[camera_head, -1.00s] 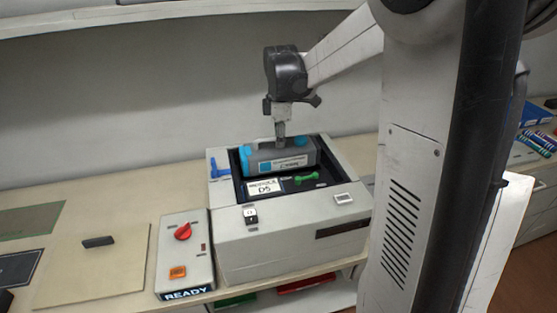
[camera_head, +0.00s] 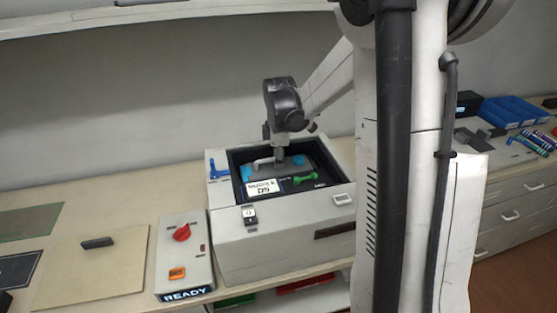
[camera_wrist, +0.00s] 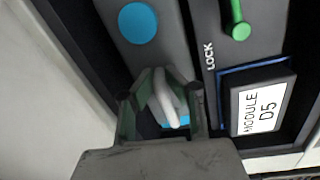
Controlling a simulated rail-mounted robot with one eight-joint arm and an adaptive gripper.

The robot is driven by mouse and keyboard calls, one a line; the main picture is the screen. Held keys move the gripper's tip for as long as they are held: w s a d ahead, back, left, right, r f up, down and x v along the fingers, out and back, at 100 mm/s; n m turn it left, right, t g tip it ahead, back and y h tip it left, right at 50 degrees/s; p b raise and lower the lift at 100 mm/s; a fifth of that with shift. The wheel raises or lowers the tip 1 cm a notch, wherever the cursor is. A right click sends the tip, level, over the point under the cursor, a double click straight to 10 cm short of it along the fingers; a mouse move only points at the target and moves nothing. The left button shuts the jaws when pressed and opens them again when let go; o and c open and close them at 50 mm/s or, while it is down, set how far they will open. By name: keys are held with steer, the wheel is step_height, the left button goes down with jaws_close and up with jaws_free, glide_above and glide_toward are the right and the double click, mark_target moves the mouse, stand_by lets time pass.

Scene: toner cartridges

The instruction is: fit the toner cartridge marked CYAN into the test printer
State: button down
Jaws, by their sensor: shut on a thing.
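The toner cartridge (camera_head: 292,171) is a grey body with blue parts. It sits low in the open bay of the test printer (camera_head: 270,243), its top around the level of the bay rim; whether it is fully seated I cannot tell. In the wrist view the cartridge shows a blue round spot (camera_wrist: 137,22) and a pale handle (camera_wrist: 168,98). My gripper (camera_head: 279,157) is shut on that handle, and its fingers flank it in the wrist view (camera_wrist: 163,105). The cartridge's CYAN marking is not readable now. A green lever (camera_head: 305,178) lies beside the cartridge, near the word LOCK (camera_wrist: 210,56).
A MODULE D5 label (camera_head: 262,187) is at the bay's front. A blue lever (camera_head: 217,170) is on the printer's left rim. A control box (camera_head: 185,255) with a red knob and READY display stands left. Blue bins (camera_head: 515,110) are far right.

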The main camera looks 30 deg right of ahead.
steer(key=c, duration=1.7)
jaws_free()
steer(key=shift+c, duration=0.2)
step_height(320, 180, up, 11)
steer(key=s, duration=0.1)
steer(key=s+a+r+m+t, duration=0.3)
steer(key=s+a+r+m, duration=0.25)
steer(key=s+a, duration=0.55)
steer(key=s+a+f+m+t, duration=0.3)
steer(key=s+a+m, duration=0.3)
steer(key=s, duration=0.5)
steer(key=shift+s+a+f+m, duration=0.15)
steer(key=shift+s+f+m, duration=0.15)
steer(key=shift+m, duration=0.35)
